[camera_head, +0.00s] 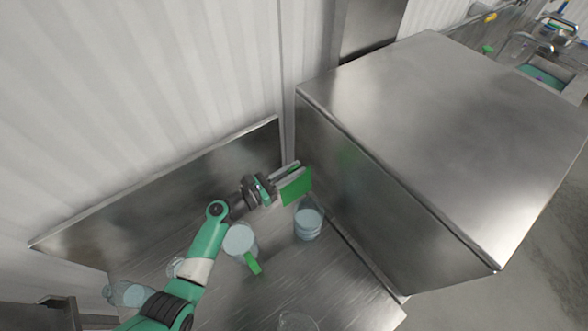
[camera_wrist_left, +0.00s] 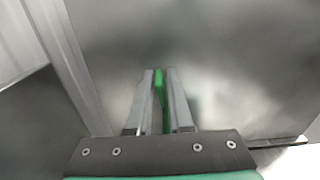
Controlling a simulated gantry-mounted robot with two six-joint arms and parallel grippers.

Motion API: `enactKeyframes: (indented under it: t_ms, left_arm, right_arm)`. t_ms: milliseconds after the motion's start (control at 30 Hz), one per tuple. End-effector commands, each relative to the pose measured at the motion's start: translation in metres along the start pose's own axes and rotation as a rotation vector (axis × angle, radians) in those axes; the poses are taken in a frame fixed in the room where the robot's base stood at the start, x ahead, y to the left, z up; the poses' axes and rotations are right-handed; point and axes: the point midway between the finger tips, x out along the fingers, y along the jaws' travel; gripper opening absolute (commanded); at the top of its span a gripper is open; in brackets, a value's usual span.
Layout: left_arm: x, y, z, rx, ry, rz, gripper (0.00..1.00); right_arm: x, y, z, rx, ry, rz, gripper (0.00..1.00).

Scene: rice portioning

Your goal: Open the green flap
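The green flap (camera_head: 297,188) shows as a small flat panel at my left gripper's fingertips, close to the corner beside the large steel box. My left gripper (camera_head: 286,171) reaches it from the left. In the left wrist view, the two grey fingers (camera_wrist_left: 160,98) lie close together, with a thin green strip (camera_wrist_left: 160,90) seen edge-on in the narrow gap between them. The gripper looks shut on the flap. What the flap is fixed to is hidden. My right gripper is in neither view.
Clear containers (camera_head: 240,240) (camera_head: 308,220) stand on the steel worktop (camera_head: 262,300) below the gripper; a green handle (camera_head: 252,263) sticks out from one. The steel box (camera_head: 440,120) blocks the right, a backsplash (camera_head: 150,200) the back.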

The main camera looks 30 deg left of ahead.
Motion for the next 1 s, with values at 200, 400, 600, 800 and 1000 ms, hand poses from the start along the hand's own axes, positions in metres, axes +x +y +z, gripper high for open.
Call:
enactKeyframes:
  t_ms: [200, 400, 600, 800, 1000]
  left_arm:
    - [0.0, 0.0, 0.0, -0.002, -0.001, -0.001, 0.4]
    - [-0.002, 0.0, 0.001, -0.002, -0.001, -0.001, 0.4]
    - [-0.03, 0.0, 0.002, -0.002, 0.0, 0.002, 0.4]
    - [-0.079, 0.001, 0.001, -0.003, -0.001, 0.004, 0.4]
    - [-0.111, 0.001, 0.0, -0.002, -0.001, 0.002, 0.4]
  right_arm:
    - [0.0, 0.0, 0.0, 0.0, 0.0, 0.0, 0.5]
    - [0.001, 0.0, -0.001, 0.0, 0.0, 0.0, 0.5]
    - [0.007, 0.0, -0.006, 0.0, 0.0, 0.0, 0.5]
    - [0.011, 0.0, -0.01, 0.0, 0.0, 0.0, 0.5]
    - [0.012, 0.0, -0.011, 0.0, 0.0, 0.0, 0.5]
